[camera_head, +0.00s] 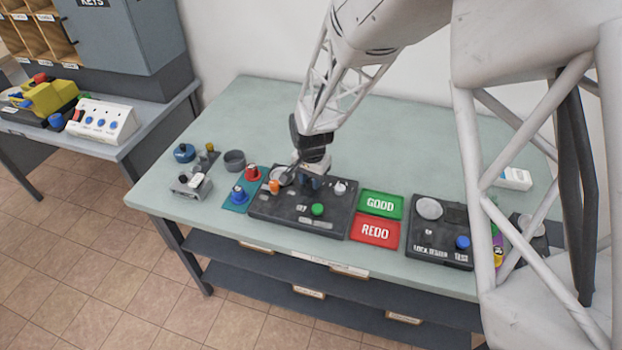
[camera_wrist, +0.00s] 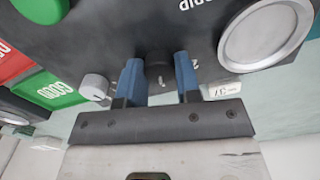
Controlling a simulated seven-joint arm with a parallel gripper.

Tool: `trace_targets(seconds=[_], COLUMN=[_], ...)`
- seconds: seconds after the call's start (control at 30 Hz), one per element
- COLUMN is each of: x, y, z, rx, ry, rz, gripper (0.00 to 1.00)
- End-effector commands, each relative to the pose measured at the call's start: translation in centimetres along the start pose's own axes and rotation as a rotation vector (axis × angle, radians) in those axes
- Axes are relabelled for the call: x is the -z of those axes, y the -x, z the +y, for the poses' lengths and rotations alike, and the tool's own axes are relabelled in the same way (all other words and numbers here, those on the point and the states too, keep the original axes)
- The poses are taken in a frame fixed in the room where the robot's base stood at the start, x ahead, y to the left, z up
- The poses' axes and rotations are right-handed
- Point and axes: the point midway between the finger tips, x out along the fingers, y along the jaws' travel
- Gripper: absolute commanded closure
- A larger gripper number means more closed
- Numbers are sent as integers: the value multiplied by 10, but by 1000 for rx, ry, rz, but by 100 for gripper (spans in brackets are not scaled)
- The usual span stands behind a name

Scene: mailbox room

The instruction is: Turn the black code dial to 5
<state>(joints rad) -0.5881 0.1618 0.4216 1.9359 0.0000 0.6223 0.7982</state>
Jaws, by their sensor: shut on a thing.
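The black code dial (camera_wrist: 158,72) sits on the dark control panel between my two blue fingers in the wrist view. My gripper (camera_wrist: 159,80) is shut on the dial, with one finger on each side of it. In the head view my gripper (camera_head: 314,180) reaches down onto the dark panel (camera_head: 270,209), and the dial is hidden there behind the gripper. The number the dial points to cannot be read; a partly hidden mark shows beside the right finger in the wrist view.
A light knob (camera_wrist: 94,86) and a round silver disc (camera_wrist: 266,37) flank the dial. The panel also bears a green button (camera_head: 317,209). A green GOOD plate (camera_head: 380,205) and a red REDO plate (camera_head: 375,232) lie to its right. The table's back left is clear.

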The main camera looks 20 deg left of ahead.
Motion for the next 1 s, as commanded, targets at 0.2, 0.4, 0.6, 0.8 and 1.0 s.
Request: trace_targets(seconds=[0.2,0.4,0.6,0.8,1.0], x=[1,1,0,0,0], y=[1,1,1,0,5], z=[0,0,0,0,0], rx=[1,1,1,0,1], ry=[-9,-9,-8,-8,-8], rz=[1,1,1,0,1], gripper=[92,92,43,43,43])
